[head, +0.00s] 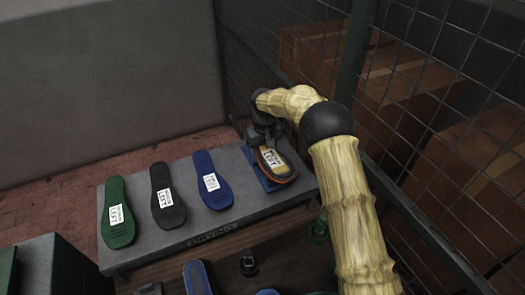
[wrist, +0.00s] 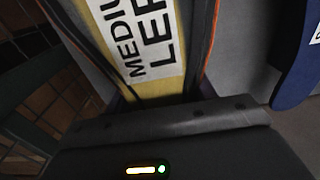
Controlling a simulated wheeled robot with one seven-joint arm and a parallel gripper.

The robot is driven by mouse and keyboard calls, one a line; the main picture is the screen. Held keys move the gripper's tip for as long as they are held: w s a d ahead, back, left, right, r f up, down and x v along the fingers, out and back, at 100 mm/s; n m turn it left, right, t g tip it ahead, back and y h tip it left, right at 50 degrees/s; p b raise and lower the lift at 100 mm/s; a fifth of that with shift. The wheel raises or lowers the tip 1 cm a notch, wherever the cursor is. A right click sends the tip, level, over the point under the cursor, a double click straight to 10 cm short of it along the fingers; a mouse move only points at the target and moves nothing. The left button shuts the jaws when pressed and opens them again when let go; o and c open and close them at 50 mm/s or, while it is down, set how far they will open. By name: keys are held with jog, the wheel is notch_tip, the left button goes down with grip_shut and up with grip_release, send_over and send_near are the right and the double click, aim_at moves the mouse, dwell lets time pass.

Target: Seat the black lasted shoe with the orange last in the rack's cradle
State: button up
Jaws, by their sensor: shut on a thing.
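The black lasted shoe (head: 284,177) lies sole up, with an orange edge and a tan sole labelled LEFT. It is at the right end of the grey rack top. My gripper (head: 262,137) is at its far end, shut on it; the fingertips are mostly hidden. In the wrist view the shoe's sole (wrist: 112,45) fills the upper middle, its label reading MEDIU and LEF before the frame cuts it. A blue cradle (head: 258,168) shows under and beside the shoe. I cannot tell whether the shoe touches it.
Green (head: 117,213), black (head: 168,198) and blue (head: 212,181) soles lie left of the shoe on the DRYING rack (head: 140,253). Several items are on a lower shelf in front. A wire mesh fence (head: 445,120) stands close on the right, with cartons behind it.

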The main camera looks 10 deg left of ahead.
jog(key=o, duration=1.3)
jog(key=shift+f, duration=0.15)
jog(key=shift+c, duration=0.2)
notch_tip(320, 180, up, 17)
jog(key=b, duration=0.3)
jog(key=shift+r, duration=0.2)
